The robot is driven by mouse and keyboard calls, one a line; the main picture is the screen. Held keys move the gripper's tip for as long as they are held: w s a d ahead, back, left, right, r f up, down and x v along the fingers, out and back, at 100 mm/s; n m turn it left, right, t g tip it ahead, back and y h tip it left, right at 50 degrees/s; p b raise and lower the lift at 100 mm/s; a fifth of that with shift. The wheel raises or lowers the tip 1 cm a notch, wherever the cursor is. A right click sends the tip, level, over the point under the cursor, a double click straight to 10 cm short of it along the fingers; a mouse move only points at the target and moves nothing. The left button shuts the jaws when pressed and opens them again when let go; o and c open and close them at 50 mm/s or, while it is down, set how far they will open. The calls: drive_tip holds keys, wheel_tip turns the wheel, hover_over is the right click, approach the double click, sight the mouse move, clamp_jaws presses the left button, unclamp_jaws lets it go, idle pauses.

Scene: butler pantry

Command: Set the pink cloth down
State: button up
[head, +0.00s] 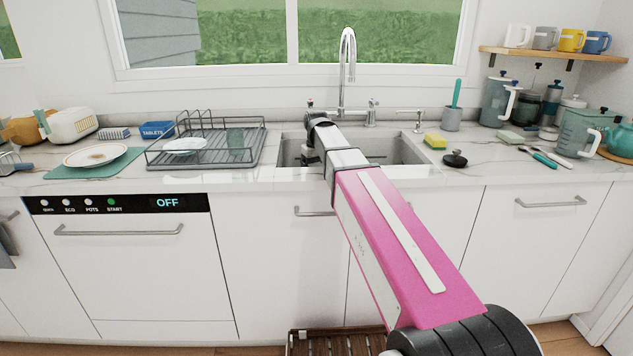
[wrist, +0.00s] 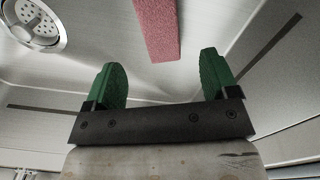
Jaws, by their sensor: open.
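The pink cloth (wrist: 156,28) shows in the wrist view as a flat strip on the grey inside surface of the sink, running out of the top of the picture. My gripper (wrist: 161,75) is open, its two green fingers wide apart with nothing between them. The cloth lies beyond the fingertips, apart from them as far as I can see. In the head view my arm reaches over the counter to the sink (head: 405,152). My gripper's fingers and the cloth are hidden there.
The round drain (wrist: 32,22) is at the upper left of the wrist view. The faucet (head: 347,60) stands behind the sink. A dish rack (head: 255,150) is on the left; a yellow sponge (head: 435,141) and a dark stopper (head: 455,159) lie on the right.

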wheel_tip(320, 180, up, 6)
drive_tip(key=shift+r, duration=0.25)
idle(0.4)
